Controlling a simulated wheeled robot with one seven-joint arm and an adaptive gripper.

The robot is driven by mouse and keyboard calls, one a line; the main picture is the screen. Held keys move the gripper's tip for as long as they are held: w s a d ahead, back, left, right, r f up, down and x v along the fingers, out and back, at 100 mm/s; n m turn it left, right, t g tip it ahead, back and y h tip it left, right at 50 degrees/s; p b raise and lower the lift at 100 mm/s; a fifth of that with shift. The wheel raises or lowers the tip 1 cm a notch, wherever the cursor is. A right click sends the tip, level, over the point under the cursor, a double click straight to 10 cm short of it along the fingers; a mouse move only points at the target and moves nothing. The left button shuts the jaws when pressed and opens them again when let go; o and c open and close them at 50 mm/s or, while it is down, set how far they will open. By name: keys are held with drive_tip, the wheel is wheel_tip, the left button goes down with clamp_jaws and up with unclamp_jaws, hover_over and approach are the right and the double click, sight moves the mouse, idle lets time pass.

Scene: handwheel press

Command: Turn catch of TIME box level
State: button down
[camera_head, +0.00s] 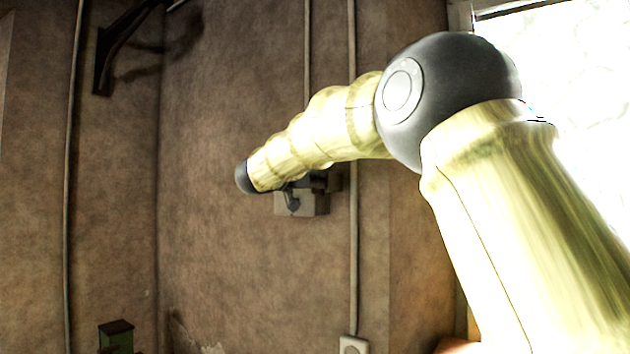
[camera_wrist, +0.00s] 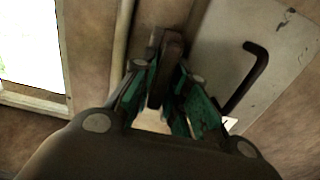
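A small grey box (camera_head: 312,204) is fixed to the wall in the head view, partly hidden behind my forearm; no lettering on it is readable. In the wrist view a pale panel (camera_wrist: 290,45) carries a black hooked bar (camera_wrist: 240,85). My gripper (camera_wrist: 168,68) is left of that bar, its teal fingers on both sides of a dark brown upright bar (camera_wrist: 172,48). I cannot tell whether this bar is the catch, or whether the fingers press on it. In the head view the gripper is mostly hidden by my arm.
A pipe (camera_head: 353,250) runs down the wall right of the box to a pale socket (camera_head: 353,345). A bright window (camera_head: 575,60) is at right. A dark bracket (camera_head: 107,60) and a small green box (camera_head: 116,337) are at left. The wall left of the grey box is clear.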

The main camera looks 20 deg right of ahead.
drive_tip(key=shift+f+m, duration=0.1)
drive_tip(key=shift+m, duration=0.2)
drive_tip(key=m+b, duration=0.3)
drive_tip(key=shift+s+d+f, duration=0.1)
drive_tip(key=shift+f, duration=0.1)
drive_tip(key=m+b, duration=0.3)
drive_tip(key=m, duration=0.2)
drive_tip(key=shift+s+f+b, duration=0.1)
drive_tip(key=shift+b, duration=0.2)
drive_tip(key=m+b, duration=0.4)
drive_tip(key=m, duration=0.1)
drive_tip(key=shift+d+f+b, duration=0.1)
drive_tip(key=shift+f+b, duration=0.05)
drive_tip(key=shift+b, duration=0.15)
drive_tip(key=shift+m+b, duration=1.5)
drive_tip(key=shift+m, duration=0.6)
drive_tip(key=c, duration=1.5)
unclamp_jaws()
drive_tip(key=shift+s, duration=0.1)
